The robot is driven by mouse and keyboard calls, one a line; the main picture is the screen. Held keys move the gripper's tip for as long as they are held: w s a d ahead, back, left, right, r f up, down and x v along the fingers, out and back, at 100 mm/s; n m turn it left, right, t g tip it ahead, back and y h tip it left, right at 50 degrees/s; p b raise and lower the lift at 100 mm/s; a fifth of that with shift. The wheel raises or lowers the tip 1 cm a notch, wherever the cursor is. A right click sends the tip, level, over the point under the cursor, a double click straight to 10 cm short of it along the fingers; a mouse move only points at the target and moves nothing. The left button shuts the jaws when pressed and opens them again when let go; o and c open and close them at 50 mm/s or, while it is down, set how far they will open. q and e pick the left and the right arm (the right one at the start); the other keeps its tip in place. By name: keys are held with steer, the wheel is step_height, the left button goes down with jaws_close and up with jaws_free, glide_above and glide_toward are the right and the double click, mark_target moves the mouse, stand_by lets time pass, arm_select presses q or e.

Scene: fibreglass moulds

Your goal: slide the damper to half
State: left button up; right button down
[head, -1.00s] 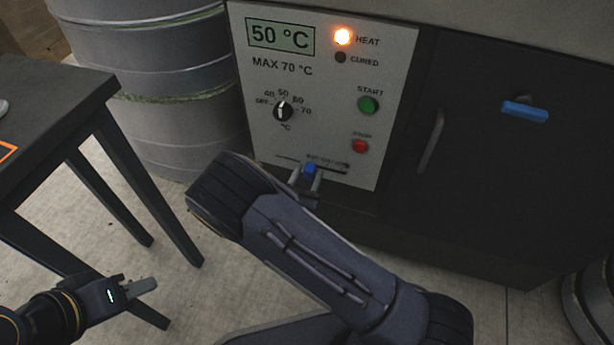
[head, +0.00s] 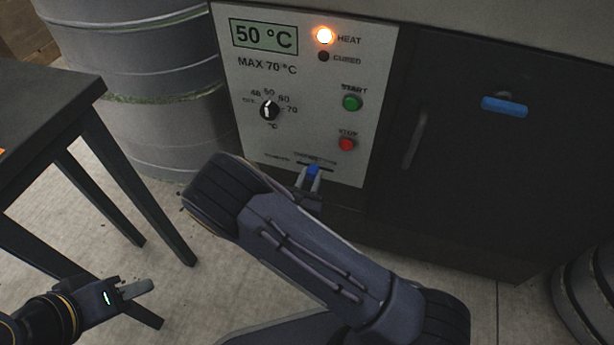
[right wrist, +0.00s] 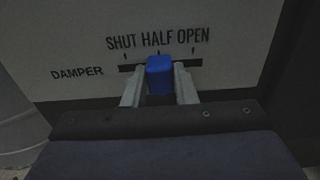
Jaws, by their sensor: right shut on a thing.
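The damper knob is a small blue block (head: 313,172) at the slot low on the oven's control panel. In the right wrist view the blue knob (right wrist: 160,75) stands below the HALF mark, between SHUT and OPEN, on the dark slot (right wrist: 125,69). My right gripper (right wrist: 160,82) is shut on the knob, one finger on each side. In the head view the right gripper (head: 311,184) is partly hidden by my forearm. My left gripper (head: 136,290) hangs low at the left, away from the panel, and its finger gap is unclear.
The panel (head: 245,145) has a 50 °C display (head: 264,37), a lit HEAT lamp (head: 324,35), a temperature dial (head: 269,108), START (head: 352,102) and STOP (head: 346,144) buttons. A dark table (head: 50,100) and drum (head: 150,120) stand left; a blue-handled door (head: 505,105) is right.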

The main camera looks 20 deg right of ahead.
steer(key=c, duration=1.2)
jaws_free()
steer(key=shift+o, duration=0.2)
steer(key=p+v, duration=0.2)
steer(key=v, duration=0.5)
steer(key=shift+s+a, duration=0.25)
steer(key=shift+s, duration=0.1)
